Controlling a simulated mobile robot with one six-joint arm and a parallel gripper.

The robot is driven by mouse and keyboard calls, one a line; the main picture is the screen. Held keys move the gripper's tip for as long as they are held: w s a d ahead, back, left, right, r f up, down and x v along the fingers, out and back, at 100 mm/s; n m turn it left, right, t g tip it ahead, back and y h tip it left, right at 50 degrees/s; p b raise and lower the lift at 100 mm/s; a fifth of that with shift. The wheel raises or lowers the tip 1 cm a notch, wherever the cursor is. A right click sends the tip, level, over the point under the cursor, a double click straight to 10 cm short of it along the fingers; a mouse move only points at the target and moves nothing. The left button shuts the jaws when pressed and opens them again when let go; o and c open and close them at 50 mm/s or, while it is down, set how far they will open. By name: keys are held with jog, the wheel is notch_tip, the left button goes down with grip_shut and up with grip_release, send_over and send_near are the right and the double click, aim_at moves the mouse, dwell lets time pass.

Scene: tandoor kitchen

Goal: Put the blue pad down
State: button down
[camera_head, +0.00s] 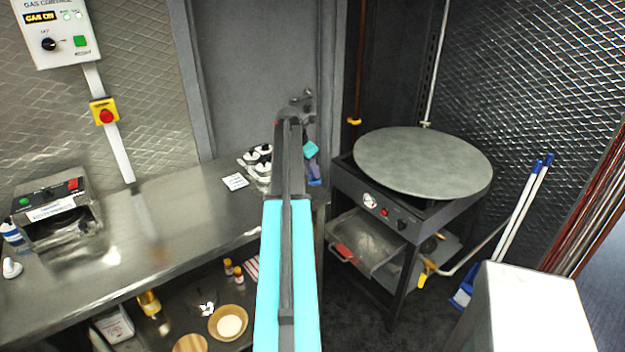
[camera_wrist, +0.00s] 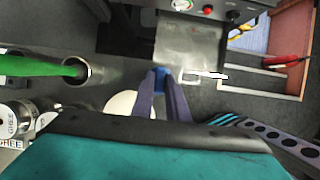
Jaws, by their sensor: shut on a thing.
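The blue pad (camera_wrist: 160,76) shows as a small patch between the fingertips of my gripper (camera_wrist: 161,85) in the wrist view. My gripper's two purple fingers come together on it, and most of the pad is hidden by them. In the head view, my gripper (camera_head: 314,174) hangs down just off the right end of the steel counter, with a bit of blue pad (camera_head: 316,182) at its tip. I cannot tell whether the pad touches anything below.
The steel counter (camera_head: 140,215) runs along the left, with a caddy of bottles (camera_head: 257,157) and a white card (camera_head: 235,182) near its end. A round griddle (camera_head: 423,162) on a black stand is at right. A green-handled thing (camera_wrist: 35,66) is left in the wrist view.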

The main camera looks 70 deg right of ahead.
aim_at(311, 173)
jog(key=shift+f+p, duration=0.75)
jog(key=shift+f, duration=0.95)
jog(key=shift+f, duration=0.1)
jog(key=c, duration=1.7)
grip_release()
jog(key=shift+c, duration=0.2)
jog(key=b+v, duration=0.3)
jog(key=v, duration=0.9)
jog(key=shift+s, duration=0.15)
jog(key=shift+r, duration=0.25)
